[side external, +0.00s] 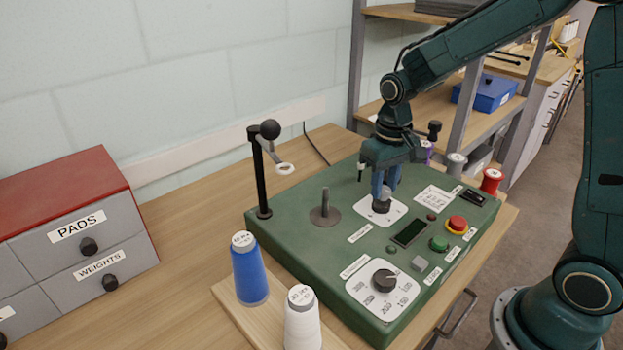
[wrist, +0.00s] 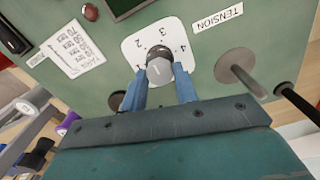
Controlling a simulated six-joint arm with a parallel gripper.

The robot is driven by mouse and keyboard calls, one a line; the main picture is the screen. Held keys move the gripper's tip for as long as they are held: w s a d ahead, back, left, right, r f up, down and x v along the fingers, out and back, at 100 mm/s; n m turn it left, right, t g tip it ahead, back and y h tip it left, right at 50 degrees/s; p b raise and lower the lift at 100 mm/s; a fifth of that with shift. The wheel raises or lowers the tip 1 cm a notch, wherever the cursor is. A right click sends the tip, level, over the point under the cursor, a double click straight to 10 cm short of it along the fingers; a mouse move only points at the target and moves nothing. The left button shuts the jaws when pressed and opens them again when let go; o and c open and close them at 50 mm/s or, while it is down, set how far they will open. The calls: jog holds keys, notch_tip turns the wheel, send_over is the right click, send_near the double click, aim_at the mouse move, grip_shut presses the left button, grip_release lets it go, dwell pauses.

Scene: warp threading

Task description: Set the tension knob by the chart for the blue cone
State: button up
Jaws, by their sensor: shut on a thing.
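The tension knob (wrist: 159,68) is grey, with a white numbered dial plate (wrist: 135,45) around it and a TENSION label (wrist: 218,18) beside it. My gripper (side external: 383,190) points down over the green machine (side external: 330,250). Its blue fingers are shut on the knob, one on each side, as the wrist view (wrist: 160,76) shows. Several dial numbers show; the knob's exact setting is unclear. The white chart (wrist: 74,48) has rows of small print, hard to read; it also shows in the side view (side external: 436,200). The blue cone (side external: 249,273) stands upright on a wooden board, left of the machine.
A white cone (side external: 303,322) stands near the blue one. A second dial (side external: 384,281), a red button (side external: 457,224) and a green button (side external: 438,243) are on the panel. A black post (side external: 261,175) and a grey peg (side external: 325,208) rise left of my gripper.

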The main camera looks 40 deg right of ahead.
aim_at(384, 190)
jog(key=m, duration=0.5)
jog(key=shift+r+m, duration=0.1)
jog(key=shift+m, duration=0.3)
jog(key=o, duration=1)
jog(key=shift+c, duration=0.2)
jog(key=shift+r, duration=0.1)
notch_tip(384, 190, up, 14)
jog(key=shift+f, duration=0.2)
dwell(0.3)
